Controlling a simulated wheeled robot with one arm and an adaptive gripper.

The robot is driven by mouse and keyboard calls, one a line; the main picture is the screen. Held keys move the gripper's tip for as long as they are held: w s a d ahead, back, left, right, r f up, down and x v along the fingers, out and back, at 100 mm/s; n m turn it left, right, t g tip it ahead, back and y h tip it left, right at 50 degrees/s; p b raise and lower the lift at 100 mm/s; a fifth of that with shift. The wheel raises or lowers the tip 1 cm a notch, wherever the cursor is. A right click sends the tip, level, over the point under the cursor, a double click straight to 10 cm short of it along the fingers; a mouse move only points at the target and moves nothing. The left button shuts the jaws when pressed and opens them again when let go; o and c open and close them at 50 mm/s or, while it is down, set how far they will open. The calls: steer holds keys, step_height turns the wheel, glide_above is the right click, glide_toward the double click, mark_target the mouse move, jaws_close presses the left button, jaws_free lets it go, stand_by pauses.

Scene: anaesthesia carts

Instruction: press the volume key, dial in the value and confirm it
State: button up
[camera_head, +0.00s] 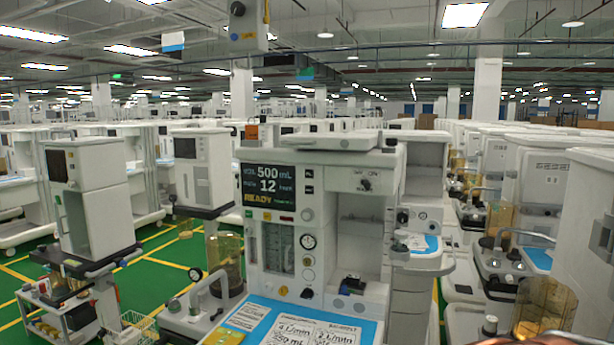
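The anaesthesia cart (355,160) stands upright in the middle of the head view. Its dark screen (268,185) reads VOL 500 mL, a second line with 12, and READY in yellow. Two small dark keys (308,181) sit one above the other right of the screen; their labels are too small to read. A round pale knob (307,214) is just below them. Paper cards (296,331) on the blue work surface (262,303) read 4 L/min, 350 mL and 2 L/min, cut by the bottom edge.
A round gauge (308,241) and a glass flow-tube panel (278,247) are below the screen. A yellowish canister (226,262) with a curved hose stands left, another canister (545,305) at lower right. Rows of carts fill both sides; green floor (165,275) shows at left.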

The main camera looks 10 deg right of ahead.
jaws_close()
stand_by(1.3)
